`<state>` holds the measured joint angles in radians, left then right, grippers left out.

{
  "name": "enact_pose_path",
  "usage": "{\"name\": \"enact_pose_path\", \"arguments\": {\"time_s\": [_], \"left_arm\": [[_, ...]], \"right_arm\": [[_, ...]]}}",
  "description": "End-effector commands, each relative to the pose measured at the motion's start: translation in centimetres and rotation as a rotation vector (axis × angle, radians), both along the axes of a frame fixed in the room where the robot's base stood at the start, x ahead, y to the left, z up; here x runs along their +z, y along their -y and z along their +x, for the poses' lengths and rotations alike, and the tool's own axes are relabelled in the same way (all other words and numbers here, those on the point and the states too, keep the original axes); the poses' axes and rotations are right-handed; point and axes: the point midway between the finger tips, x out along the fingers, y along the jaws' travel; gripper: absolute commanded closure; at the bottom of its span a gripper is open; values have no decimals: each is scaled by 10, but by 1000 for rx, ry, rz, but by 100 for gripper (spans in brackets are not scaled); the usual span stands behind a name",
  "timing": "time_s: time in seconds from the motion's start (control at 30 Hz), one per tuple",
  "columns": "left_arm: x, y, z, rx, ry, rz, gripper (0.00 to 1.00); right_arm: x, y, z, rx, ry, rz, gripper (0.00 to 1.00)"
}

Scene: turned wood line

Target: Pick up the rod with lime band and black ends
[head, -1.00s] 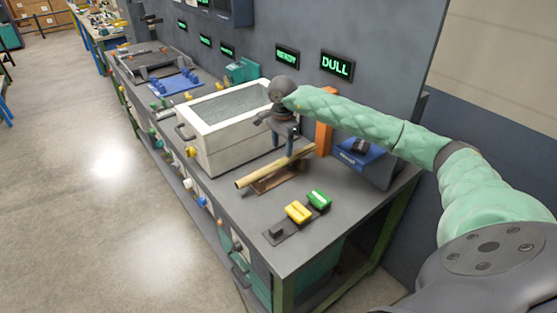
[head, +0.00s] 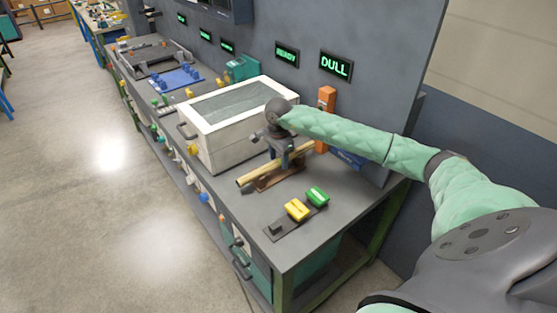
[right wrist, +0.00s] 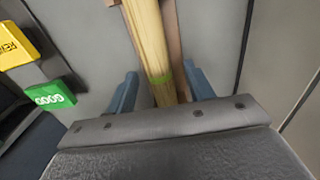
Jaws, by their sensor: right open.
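The rod (head: 256,175) is pale wood and lies slanted on a brown wooden rest (head: 266,184) on the grey bench. I cannot make out black ends; the rod's near part in that view is hidden by the gripper body. My right gripper (head: 286,163) is open and points down over the rod, one blue finger (right wrist: 162,92) on each side, not closed on it. My left gripper is out of view.
A yellow button (head: 297,209) and a green button (head: 317,196) sit in front. An orange post (head: 326,100) and a blue bin (head: 347,158), partly behind my arm, stand at the back. A panel reads DULL (head: 336,64).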

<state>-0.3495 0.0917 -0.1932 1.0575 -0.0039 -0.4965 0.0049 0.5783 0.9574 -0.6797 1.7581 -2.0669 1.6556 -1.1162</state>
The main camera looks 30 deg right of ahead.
Motion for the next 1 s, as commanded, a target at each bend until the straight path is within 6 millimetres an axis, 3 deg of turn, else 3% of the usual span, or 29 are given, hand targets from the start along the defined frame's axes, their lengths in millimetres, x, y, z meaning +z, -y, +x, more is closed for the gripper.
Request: {"name": "enact_pose_path", "arguments": {"time_s": [0.33, 0.6, 1.0], "left_arm": [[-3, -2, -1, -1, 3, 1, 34], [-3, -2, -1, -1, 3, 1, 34], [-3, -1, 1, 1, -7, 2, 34]], "right_arm": [[-3, 0, 0, 0, 0, -1, 49], [-3, 0, 0, 0, 0, 0, 100], [4, 1, 1, 0, 2, 0, 100]]}}
